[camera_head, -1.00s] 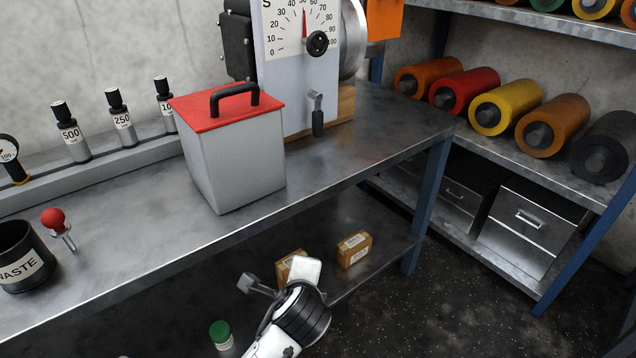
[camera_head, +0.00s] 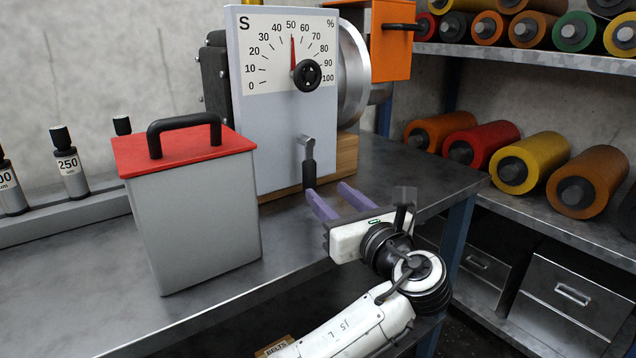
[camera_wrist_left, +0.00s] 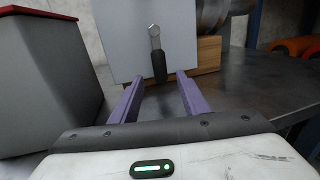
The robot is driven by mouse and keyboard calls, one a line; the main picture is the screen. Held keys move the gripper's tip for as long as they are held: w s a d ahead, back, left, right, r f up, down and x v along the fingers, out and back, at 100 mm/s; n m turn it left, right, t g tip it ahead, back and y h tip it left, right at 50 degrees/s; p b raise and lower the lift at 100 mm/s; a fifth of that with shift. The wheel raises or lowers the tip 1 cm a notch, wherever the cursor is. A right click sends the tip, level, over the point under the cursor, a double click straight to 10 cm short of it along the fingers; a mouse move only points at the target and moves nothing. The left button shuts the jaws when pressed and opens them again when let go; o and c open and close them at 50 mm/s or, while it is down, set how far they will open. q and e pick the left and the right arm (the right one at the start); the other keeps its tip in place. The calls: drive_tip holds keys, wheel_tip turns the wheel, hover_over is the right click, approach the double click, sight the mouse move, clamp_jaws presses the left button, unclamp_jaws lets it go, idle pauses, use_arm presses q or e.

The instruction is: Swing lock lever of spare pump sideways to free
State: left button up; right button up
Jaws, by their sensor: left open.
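The spare pump (camera_head: 270,130) stands on the bench with a grey front plate and a dial marked S, its needle near 50. Its lock lever (camera_head: 308,162), a metal arm with a black grip, hangs straight down low on the plate. My left gripper (camera_head: 328,198) is open and empty, its two purple fingers pointing at the lever from the front. In the left wrist view the lever (camera_wrist_left: 157,60) shows ahead, between the lines of the fingers (camera_wrist_left: 158,92) and beyond their tips. My right gripper is not in view.
A grey box with a red lid (camera_head: 190,200) stands left of the pump, close to my left gripper's side. A wooden block (camera_head: 346,156) lies under the pump. Shelves with coloured rolls (camera_head: 530,165) stand at the right. The bench front (camera_head: 400,170) right of the pump is clear.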

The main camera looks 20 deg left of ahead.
sight(312, 178)
use_arm(q)
drive_tip(key=b+x, duration=0.2)
drive_tip(key=x, duration=0.8)
drive_tip(key=shift+r, duration=0.1)
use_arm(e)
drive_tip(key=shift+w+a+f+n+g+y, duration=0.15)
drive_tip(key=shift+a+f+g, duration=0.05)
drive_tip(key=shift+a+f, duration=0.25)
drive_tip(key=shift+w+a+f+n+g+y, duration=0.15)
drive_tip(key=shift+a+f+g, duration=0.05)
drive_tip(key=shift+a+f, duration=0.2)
use_arm(q)
clamp_jaws()
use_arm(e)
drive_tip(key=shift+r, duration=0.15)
